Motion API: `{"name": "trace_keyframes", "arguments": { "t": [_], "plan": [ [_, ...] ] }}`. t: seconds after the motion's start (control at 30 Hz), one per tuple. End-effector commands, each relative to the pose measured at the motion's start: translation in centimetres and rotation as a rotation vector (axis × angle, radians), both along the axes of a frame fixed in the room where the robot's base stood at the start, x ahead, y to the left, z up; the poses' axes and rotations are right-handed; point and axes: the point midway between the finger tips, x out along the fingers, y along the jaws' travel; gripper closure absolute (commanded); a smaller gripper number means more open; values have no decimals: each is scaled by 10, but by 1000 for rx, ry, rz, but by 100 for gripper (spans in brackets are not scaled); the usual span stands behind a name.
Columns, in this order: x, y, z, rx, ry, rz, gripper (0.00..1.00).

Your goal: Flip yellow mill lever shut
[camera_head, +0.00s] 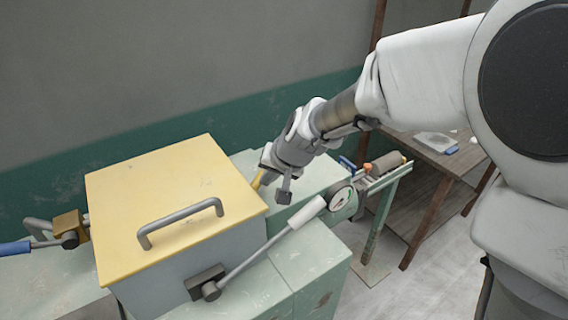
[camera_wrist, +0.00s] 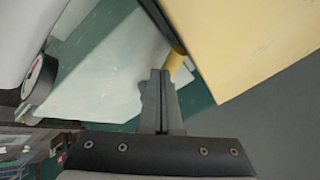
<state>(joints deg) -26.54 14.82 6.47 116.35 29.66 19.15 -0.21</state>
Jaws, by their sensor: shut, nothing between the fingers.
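A box with a yellow lid (camera_head: 165,205) and a grey handle stands on a pale green bench; the lid lies closed. The yellow lever grip (camera_head: 257,180) shows only as a short piece at the box's right side, partly hidden by my gripper and the lid. In the wrist view the yellow grip (camera_wrist: 175,62) sits on a dark rod beside the lid's edge. My gripper (camera_wrist: 160,74) is shut and empty, its fingertips close beside the grip. I cannot tell whether they touch it.
A white-gripped lever (camera_head: 308,211) slants up from the box's front right, near a round gauge (camera_head: 340,199). A blue-gripped lever (camera_head: 14,248) sticks out at the left. A wooden table (camera_head: 428,150) stands at the back right. The space above the lid is clear.

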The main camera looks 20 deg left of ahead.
Motion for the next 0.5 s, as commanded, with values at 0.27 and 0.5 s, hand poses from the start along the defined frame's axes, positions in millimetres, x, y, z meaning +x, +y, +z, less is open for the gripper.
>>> {"name": "trace_keyframes", "arguments": {
  "t": [0.27, 0.5],
  "plan": [
    [-4, 17, -1, -1, 4, 5, 100],
    [-4, 22, -1, -1, 5, 4, 100]
  ]
}}
